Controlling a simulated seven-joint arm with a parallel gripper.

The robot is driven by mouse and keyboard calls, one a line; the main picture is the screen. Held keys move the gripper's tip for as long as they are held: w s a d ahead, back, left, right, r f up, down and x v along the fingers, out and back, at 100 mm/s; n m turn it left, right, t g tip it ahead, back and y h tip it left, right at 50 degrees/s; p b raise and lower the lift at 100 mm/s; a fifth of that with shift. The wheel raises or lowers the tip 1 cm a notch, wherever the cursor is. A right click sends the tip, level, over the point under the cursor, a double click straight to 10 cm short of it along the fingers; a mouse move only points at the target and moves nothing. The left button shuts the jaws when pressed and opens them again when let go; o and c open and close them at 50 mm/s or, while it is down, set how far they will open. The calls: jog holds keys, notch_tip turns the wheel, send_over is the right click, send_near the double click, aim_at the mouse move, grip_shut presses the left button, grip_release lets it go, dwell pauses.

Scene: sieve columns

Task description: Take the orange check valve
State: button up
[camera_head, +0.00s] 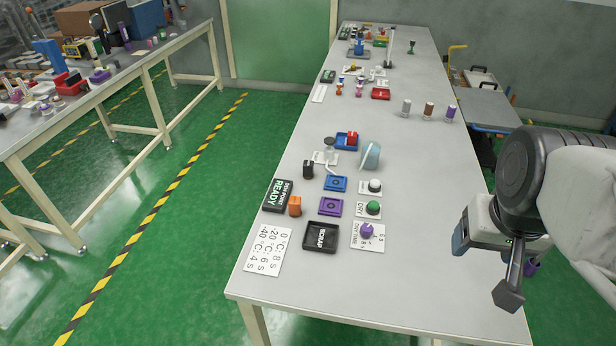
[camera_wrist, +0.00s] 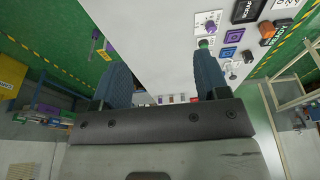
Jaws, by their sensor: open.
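The orange check valve (camera_head: 295,206) appears to be the small orange block standing on the grey table (camera_head: 440,290), beside a black "READY" plate (camera_head: 278,195). It also shows as a small orange shape near the top right of the wrist view (camera_wrist: 267,31). My gripper (camera_head: 473,238) is at the table's right edge, well to the right of the valve and apart from it. In the wrist view my gripper (camera_wrist: 162,65) has its two blue fingers wide apart with nothing held between them.
A black scrap tray (camera_head: 320,250), a purple plate (camera_head: 331,206), a blue plate (camera_head: 335,184) and a black block (camera_head: 308,169) stand near the valve. Green (camera_head: 373,208) and purple (camera_head: 367,230) knobs are to its right. The table's front right is clear.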

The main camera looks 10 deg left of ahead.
jog(key=w+a+f+m, duration=0.1)
jog(key=w+a+m, duration=0.45)
jog(key=w, duration=0.65)
jog(key=m+g, duration=0.3)
jog(key=m, duration=0.8)
send_over(294, 200)
notch_tip(294, 200, down, 23)
jog(key=shift+d+r, duration=0.15)
jog(key=shift+m, duration=0.25)
